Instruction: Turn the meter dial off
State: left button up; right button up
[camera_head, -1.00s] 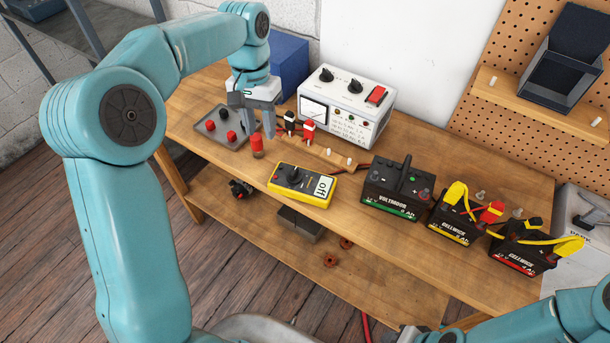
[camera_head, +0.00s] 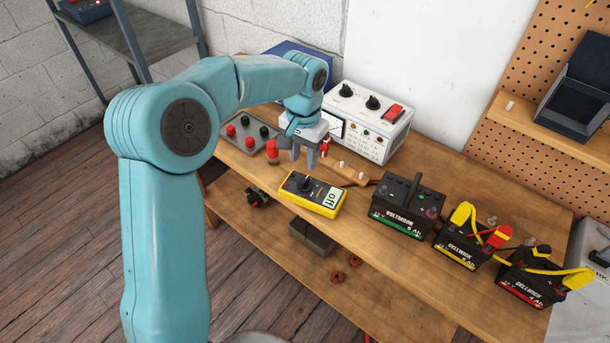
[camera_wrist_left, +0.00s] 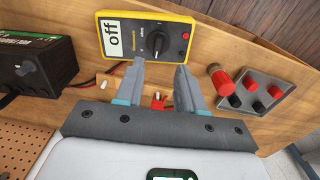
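The yellow multimeter (camera_head: 315,195) lies face up near the front edge of the wooden bench. Its screen reads "off" in the head view and in the left wrist view (camera_wrist_left: 114,35). Its black dial (camera_head: 304,183) also shows in the left wrist view (camera_wrist_left: 156,43), just beyond the fingertips. My left gripper (camera_head: 303,163) is open and empty, above the bench just behind the meter. In the left wrist view its two fingers (camera_wrist_left: 160,68) stand apart, pointing at the meter's dial side. I cannot see contact. My right gripper is not in view.
A white power supply (camera_head: 365,122) stands behind the gripper. A red cylinder (camera_head: 272,152) and a grey terminal plate (camera_head: 232,138) are left of the meter. A Voltmoor battery (camera_head: 408,208) is close on the right, with two smaller batteries (camera_head: 462,244) beyond. Bare bench lies in front of these.

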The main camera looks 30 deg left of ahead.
aim_at(305, 179)
pick_arm(q)
notch_tip(305, 179, down, 7)
jog(key=shift+d+f, duration=0.15)
jog(key=shift+c, duration=0.3)
grip_shut()
jog(key=shift+f+n+b, duration=0.1)
jog(key=shift+n+b, duration=0.2)
jog(key=shift+n, duration=0.3)
